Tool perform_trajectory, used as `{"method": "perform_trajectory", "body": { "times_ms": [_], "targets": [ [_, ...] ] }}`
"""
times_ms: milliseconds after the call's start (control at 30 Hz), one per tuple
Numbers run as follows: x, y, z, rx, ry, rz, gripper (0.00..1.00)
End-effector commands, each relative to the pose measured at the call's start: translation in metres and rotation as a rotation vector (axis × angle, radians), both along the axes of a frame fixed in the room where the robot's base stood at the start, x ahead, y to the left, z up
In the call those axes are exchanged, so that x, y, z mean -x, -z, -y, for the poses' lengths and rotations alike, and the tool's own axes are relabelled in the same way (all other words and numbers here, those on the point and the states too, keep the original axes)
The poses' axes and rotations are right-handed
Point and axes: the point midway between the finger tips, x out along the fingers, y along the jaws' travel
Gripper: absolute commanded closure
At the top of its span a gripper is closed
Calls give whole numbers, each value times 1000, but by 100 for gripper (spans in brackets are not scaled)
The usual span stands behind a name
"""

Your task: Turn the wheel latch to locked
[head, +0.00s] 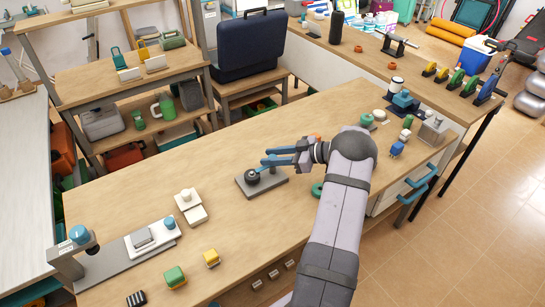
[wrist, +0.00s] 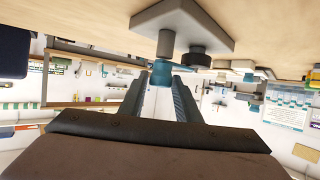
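The likely wheel latch is a small grey plate (head: 277,187) on the wooden bench, with a black round knob (head: 252,177) near its left end. In the wrist view the plate (wrist: 215,24) shows upside down at the top, with the black knob (wrist: 197,57) and a grey post with a blue end (wrist: 162,72). My gripper (head: 264,164) is over the plate. Its two blue fingers are apart, and in the wrist view the blue end lies between the fingertips (wrist: 161,88). I cannot tell whether they touch it. No lock marking is readable.
White blocks (head: 190,205) stand left of the plate. A green ring (head: 317,189) lies close beside my arm. Small green (head: 175,277) and yellow (head: 211,258) blocks are near the front edge. The bench between the plate and the back edge is clear.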

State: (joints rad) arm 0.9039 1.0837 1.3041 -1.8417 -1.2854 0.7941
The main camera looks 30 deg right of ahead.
Motion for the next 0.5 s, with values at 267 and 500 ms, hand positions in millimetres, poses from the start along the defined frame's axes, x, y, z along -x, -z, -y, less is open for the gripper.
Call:
{"method": "perform_trajectory", "body": {
  "times_ms": [267, 500],
  "targets": [
    [0, 0, 0, 1, 1, -1, 57],
    [7, -2, 6, 1, 2, 0, 57]
  ]
}}
